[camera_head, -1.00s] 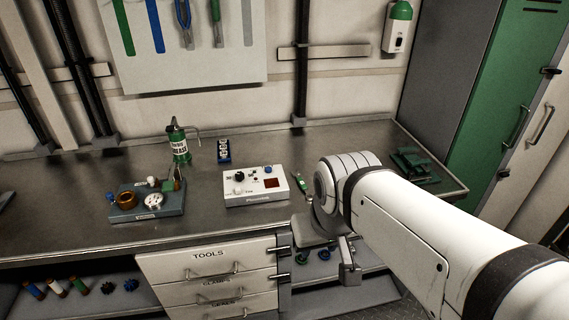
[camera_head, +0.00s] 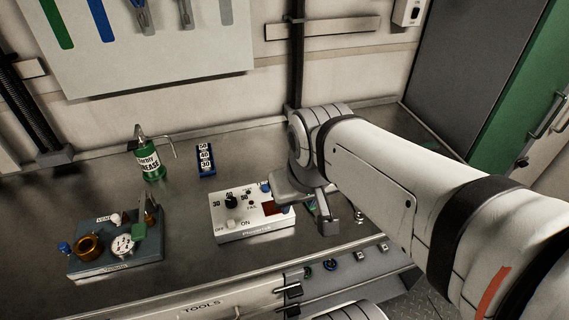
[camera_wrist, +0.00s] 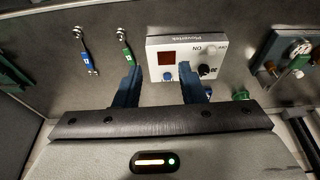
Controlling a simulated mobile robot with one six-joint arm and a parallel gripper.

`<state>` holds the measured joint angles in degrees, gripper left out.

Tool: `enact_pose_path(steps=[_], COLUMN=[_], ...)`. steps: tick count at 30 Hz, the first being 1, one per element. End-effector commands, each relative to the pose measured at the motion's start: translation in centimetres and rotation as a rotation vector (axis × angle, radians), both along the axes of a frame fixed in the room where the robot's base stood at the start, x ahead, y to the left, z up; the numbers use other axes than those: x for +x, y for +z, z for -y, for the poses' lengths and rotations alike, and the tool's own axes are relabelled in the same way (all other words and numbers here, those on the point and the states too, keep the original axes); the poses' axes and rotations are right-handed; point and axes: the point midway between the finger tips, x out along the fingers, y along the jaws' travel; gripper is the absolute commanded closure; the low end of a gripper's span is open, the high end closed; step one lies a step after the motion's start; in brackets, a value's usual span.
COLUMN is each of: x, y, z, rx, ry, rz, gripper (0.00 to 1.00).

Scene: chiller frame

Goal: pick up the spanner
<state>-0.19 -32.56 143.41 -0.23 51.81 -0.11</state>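Two slim spanner-like tools with silver ends lie on the bench in the wrist view, one with a blue middle (camera_wrist: 85,58) and one with a green middle (camera_wrist: 124,46). I cannot tell which one is the spanner of the task. My gripper (camera_wrist: 160,78) is open and empty, its two blue fingers apart over the edge of the white control box (camera_wrist: 207,48). The green-marked tool lies just beyond the left finger, the blue-marked one farther left. In the head view my gripper (camera_head: 312,200) hangs by the box's right end and mostly hides the tools.
A grease can (camera_head: 149,165), a blue numbered block (camera_head: 205,160) and a grey fixture with a gauge (camera_head: 117,255) stand on the metal bench (camera_head: 190,200). Green parts (camera_wrist: 12,78) lie at the left in the wrist view. A wall panel (camera_head: 165,50) holds hanging tools.

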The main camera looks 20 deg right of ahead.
Motion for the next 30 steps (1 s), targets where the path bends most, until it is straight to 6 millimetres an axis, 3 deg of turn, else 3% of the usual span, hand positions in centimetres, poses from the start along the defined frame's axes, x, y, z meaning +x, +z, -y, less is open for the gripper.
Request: enact_pose_path(steps=[5, 9, 11, 14, 20, 24, 30], x=[0.0, 0.3, 0.9, 2.8, 8.8, 12.9, 17.0], y=[0.0, -0.1, -0.3, -0.9, -4.1, -7.5, -12.5], z=[0.0, 0.1, 0.3, 1.3, 3.5, 5.5, 8.2], rx=[0.000, -0.001, -0.004, -0.011, -0.025, -0.026, -0.021], ry=[0.000, 0.001, 0.003, 0.003, 0.035, 0.063, 0.095], rz=[0.000, -0.006, -0.016, -0.047, -0.137, -0.200, -0.268], gripper=[0.64, 0.54, 0.54, 0.54, 0.54, 0.54, 0.54])
